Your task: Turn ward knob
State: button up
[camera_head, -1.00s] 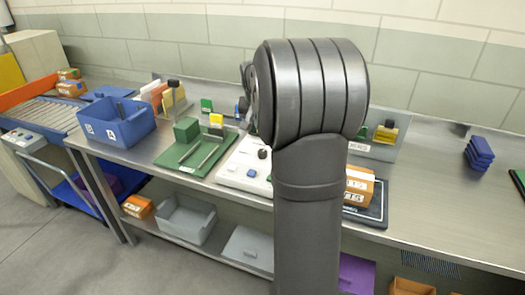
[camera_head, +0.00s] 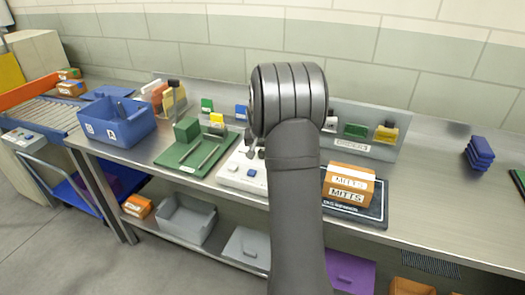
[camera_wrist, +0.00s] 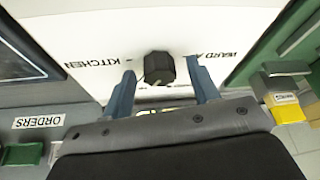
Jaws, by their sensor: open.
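A black knob (camera_wrist: 158,67) sits on the white panel (camera_wrist: 95,38) in the wrist view, between the printed words KITCHEN and WARD A. A pale mark shows at its lower edge. My gripper (camera_wrist: 160,72) is open, with one blue-grey finger on each side of the knob and gaps visible; I cannot tell whether either finger touches it. In the head view the white panel (camera_head: 230,183) lies on the bench, partly covered by my arm. The knob is hard to make out there among dark parts beside my arm.
A green board (camera_head: 175,157) with a green block lies left of the panel. An orange MITTS box (camera_head: 350,178) stands on a dark mat to the right. A grey rack (camera_head: 385,150) stands behind. A blue bin (camera_head: 120,130) is at left; the bench's right side is mostly clear.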

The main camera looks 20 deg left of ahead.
jog(key=c, duration=1)
jog(key=shift+o, duration=0.2)
jog(key=m+h, duration=0.1)
jog(key=m, duration=0.1)
jog(key=m+h, duration=0.1)
jog(key=m, duration=0.2)
jog(key=shift+a+m, duration=0.2)
jog(key=shift+m, duration=0.1)
jog(key=m+h, duration=0.1)
jog(key=m, duration=0.2)
jog(key=m+g+h, duration=0.1)
jog(key=m, duration=0.2)
jog(key=shift+a, duration=0.1)
jog(key=shift+m, duration=0.3)
